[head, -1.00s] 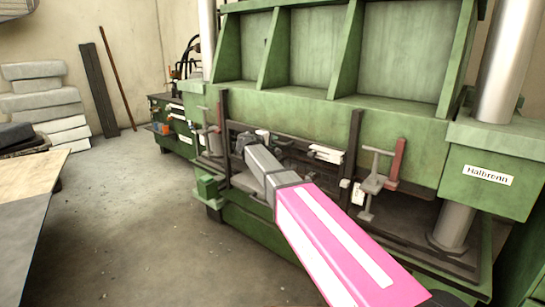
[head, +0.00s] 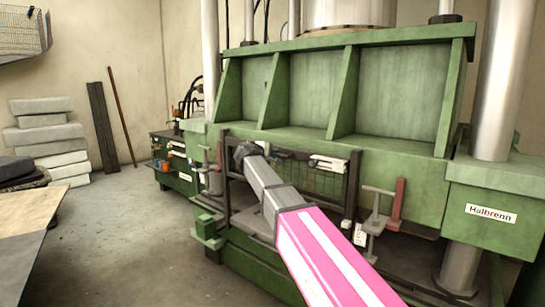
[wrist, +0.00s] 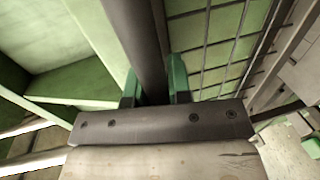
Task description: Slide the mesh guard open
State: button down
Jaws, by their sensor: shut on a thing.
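The mesh guard (head: 322,184) is a dark wire grid in a dark frame on the front of the green press. It stands between two dark upright posts, and my arm hides part of its left side. My gripper (head: 243,150) is at the guard's upper left. In the wrist view the green fingertips of my gripper (wrist: 155,90) lie on either side of a dark bar (wrist: 142,45) and are shut on it. The mesh guard (wrist: 215,48) shows just right of that bar.
A grey T-shaped fitting (head: 377,215) and a red upright piece (head: 396,205) stand right of the guard. A small green block (head: 207,228) sticks out low at the left. A table (head: 25,225) is at far left, with open floor between.

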jog(key=c, duration=1.3)
grip_release()
jog(key=shift+c, duration=0.2)
jog(key=v, duration=1)
jog(key=shift+s+a, duration=0.25)
jog(key=shift+s, duration=0.1)
jog(key=shift+a, duration=0.1)
